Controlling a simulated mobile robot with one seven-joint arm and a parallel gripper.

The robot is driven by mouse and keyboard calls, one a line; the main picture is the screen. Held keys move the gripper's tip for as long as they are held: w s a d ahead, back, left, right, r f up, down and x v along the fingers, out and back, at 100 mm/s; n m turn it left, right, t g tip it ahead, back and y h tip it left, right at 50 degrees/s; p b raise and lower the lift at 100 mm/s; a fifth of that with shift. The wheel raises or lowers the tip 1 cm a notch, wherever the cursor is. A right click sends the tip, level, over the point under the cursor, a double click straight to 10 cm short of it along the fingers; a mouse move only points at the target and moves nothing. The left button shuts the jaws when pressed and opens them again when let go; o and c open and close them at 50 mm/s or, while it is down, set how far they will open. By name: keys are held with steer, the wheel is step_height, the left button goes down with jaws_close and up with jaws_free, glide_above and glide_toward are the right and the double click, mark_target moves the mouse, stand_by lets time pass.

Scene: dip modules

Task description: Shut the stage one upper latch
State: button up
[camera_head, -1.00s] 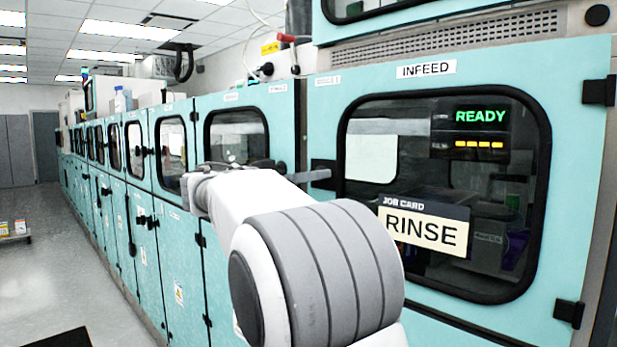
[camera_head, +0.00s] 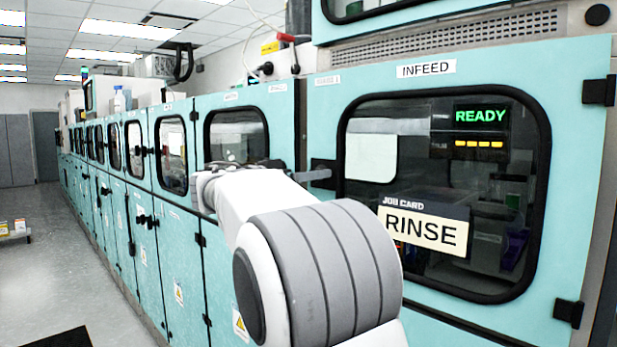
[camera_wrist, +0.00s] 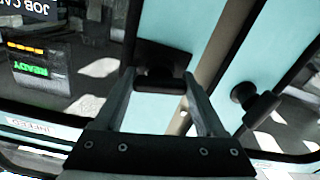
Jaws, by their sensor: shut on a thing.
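The black latch (camera_wrist: 160,78) sits on a dark plate at the edge of the teal door with the READY display. My gripper (camera_wrist: 160,88) has one finger on each side of the latch handle and is shut on it. In the head view, the latch's dark plate (camera_head: 323,172) shows at the left edge of the INFEED door (camera_head: 400,85). My gripper (camera_head: 315,175) reaches it from the left, and my arm covers part of the view. The door looks flush with its frame. I cannot tell the latch's exact angle.
A second black latch knob (camera_wrist: 252,98) is on the neighbouring panel in the wrist view. The INFEED window (camera_head: 440,190) carries a RINSE job card (camera_head: 424,230). A row of teal cabinets (camera_head: 150,230) runs away to the left. The floor (camera_head: 60,270) beside it is largely clear.

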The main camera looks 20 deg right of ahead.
steer(key=shift+n, duration=0.3)
steer(key=n, duration=0.7)
steer(key=shift+r+p, duration=0.1)
steer(key=shift+p, duration=0.3)
steer(key=n+p, duration=0.2)
steer(key=n, duration=0.3)
steer(key=shift+n+p, duration=0.85)
steer(key=shift+n, duration=0.85)
